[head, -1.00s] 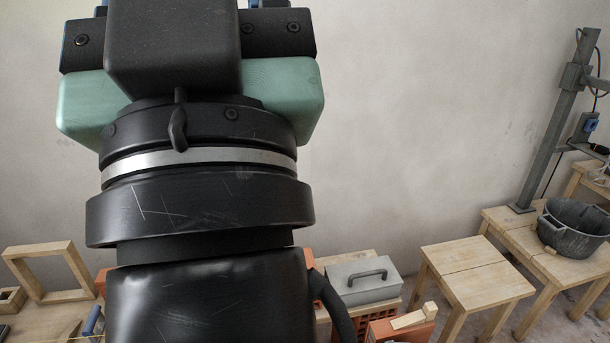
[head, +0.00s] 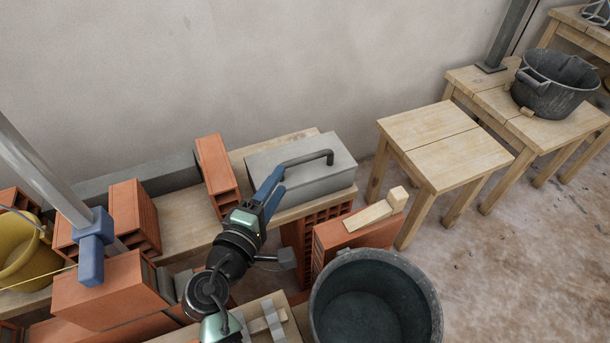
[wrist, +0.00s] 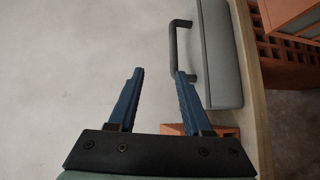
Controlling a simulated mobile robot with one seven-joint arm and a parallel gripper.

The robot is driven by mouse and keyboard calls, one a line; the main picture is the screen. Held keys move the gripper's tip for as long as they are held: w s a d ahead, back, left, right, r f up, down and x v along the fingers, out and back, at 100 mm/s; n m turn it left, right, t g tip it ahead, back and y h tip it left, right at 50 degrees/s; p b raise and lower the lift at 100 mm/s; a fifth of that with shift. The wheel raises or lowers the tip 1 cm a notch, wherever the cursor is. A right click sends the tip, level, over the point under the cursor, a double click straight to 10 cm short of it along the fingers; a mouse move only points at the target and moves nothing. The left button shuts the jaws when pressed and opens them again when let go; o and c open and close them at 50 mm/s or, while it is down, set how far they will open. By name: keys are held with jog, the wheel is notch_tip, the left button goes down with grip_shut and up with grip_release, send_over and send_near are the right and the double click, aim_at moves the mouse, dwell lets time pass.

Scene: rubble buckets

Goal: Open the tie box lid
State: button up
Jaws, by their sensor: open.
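The tie box (head: 325,175) is a grey box on a wooden bench, with its lid shut. A dark bar handle (head: 310,158) stands up from the lid. The box also shows at the upper right of the wrist view (wrist: 222,55), with its handle (wrist: 174,45) on the side facing my fingers. My gripper (head: 277,182) has blue fingers and is open and empty, by the handle's left end in the head view. In the wrist view my gripper (wrist: 160,73) has its right fingertip close to the handle's near end; I cannot tell if they touch.
A red brick (head: 216,172) stands on the bench left of the box. A wood block (head: 372,215) lies on bricks in front. A black bucket (head: 375,305) stands at front, a wooden stool (head: 430,135) at right. A grey post with a blue clamp (head: 92,240) rises at left.

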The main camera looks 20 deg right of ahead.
aim_at(304, 162)
jog(key=shift+n+h, duration=0.3)
jog(key=shift+n, duration=0.1)
jog(key=f+b+x, duration=0.1)
jog(key=x, duration=0.3)
jog(key=f+b+x, duration=0.1)
jog(key=x, duration=0.3)
jog(key=f+b+x, duration=0.1)
jog(key=x, duration=0.4)
jog(key=shift+s+d, duration=0.15)
jog(key=shift+s, duration=0.2)
grip_shut()
dwell(0.5)
